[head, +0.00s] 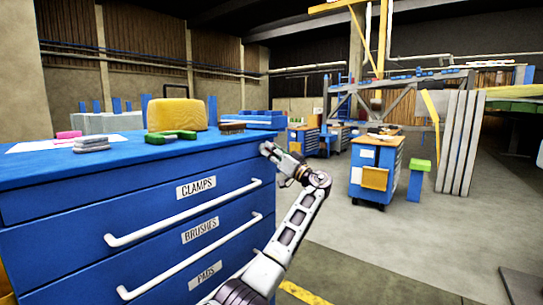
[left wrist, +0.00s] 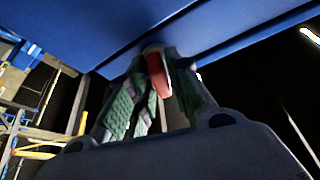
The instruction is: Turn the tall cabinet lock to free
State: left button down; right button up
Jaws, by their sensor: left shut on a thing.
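A blue drawer cabinet (head: 100,187) fills the left of the head view, with drawers labelled CLAMPS, BRUSHES and PADS. My left gripper (head: 273,154) is at the upper right end of its front, beside the top drawer. In the left wrist view, a red lock piece (left wrist: 156,75) sits between the fingers of my left gripper (left wrist: 158,88), against the blue cabinet face (left wrist: 130,42). The gripper is shut on it. In the head view the lock is hidden behind the gripper. Which way the lock is turned cannot be told. My right gripper is not in view.
On the cabinet top lie a yellow block (head: 177,114), a green tool (head: 171,137), grey pieces (head: 91,144) and a brush (head: 231,128). White handles (head: 185,212) stick out from the drawers. A blue cart (head: 376,167) stands at right, with clear floor before it.

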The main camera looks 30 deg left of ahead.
pick_arm(q)
jog(key=shift+w+a+n+g+y, duration=0.15)
jog(key=shift+n+g, duration=0.4)
jog(key=shift+n, duration=0.45)
jog(key=shift+s+d+n+g+y, duration=0.15)
jog(key=shift+n+g, duration=0.4)
jog(key=shift+n, duration=0.45)
jog(key=shift+a+n+b, duration=0.1)
jog(key=shift+n+b, duration=0.2)
jog(key=shift+n, duration=0.1)
jog(key=shift+r, duration=0.1)
jog(key=c, duration=1.4)
grip_release()
jog(key=shift+w, duration=0.1)
jog(key=shift+c, duration=0.2)
jog(key=w+v, duration=0.1)
jog(key=v, duration=1.1)
jog(key=shift+s, duration=0.4)
